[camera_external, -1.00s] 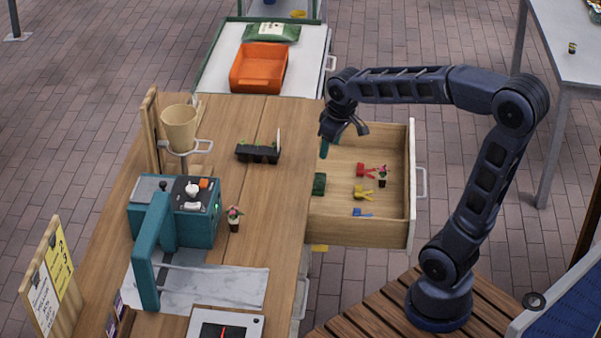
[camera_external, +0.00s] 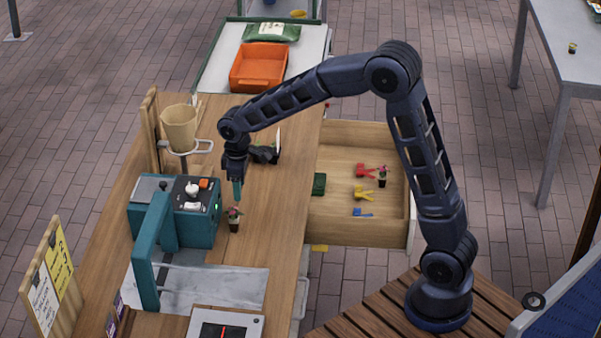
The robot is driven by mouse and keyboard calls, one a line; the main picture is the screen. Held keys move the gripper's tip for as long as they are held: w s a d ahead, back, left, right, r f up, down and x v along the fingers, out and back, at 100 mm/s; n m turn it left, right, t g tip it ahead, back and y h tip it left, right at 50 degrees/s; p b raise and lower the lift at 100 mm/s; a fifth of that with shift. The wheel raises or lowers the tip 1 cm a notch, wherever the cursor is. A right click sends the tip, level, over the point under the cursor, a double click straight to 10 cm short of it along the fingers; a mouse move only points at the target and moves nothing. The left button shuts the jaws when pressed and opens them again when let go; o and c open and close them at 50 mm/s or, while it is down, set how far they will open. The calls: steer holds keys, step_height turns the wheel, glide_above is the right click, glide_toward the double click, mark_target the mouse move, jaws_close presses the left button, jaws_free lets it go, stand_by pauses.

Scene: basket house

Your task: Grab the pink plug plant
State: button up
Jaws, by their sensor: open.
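A small pink-flowered plug plant (camera_external: 234,218) stands upright in a dark pot on the wooden table, just right of the teal machine. My gripper (camera_external: 238,192) points down right above this plant, with its teal fingertips close to the flower. It is open and I see nothing held in it. I cannot tell whether a fingertip touches the leaves. A second small pink-flowered plant (camera_external: 382,176) stands in the open drawer (camera_external: 340,230) at the right.
The teal machine (camera_external: 190,215) stands close to the left of the plant. A dark plug tray (camera_external: 265,153) lies behind, partly hidden by my arm. Red clips (camera_external: 365,170), yellow clips (camera_external: 362,193) and a green block (camera_external: 318,184) lie in the drawer.

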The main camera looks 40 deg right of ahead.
mark_target(235, 216)
steer(key=f, duration=0.4)
steer(key=a+f, duration=0.1)
steer(key=f, duration=0.1)
steer(key=shift+w+a+f, duration=0.1)
steer(key=shift+w+f, duration=0.2)
steer(key=shift+f, duration=0.1)
steer(key=shift+w+a+f, duration=0.1)
steer(key=shift+f, duration=1.25)
steer(key=shift+w+a+f, duration=0.1)
steer(key=shift+f, duration=1.2)
steer(key=c, duration=1)
steer(key=shift+c, duration=0.2)
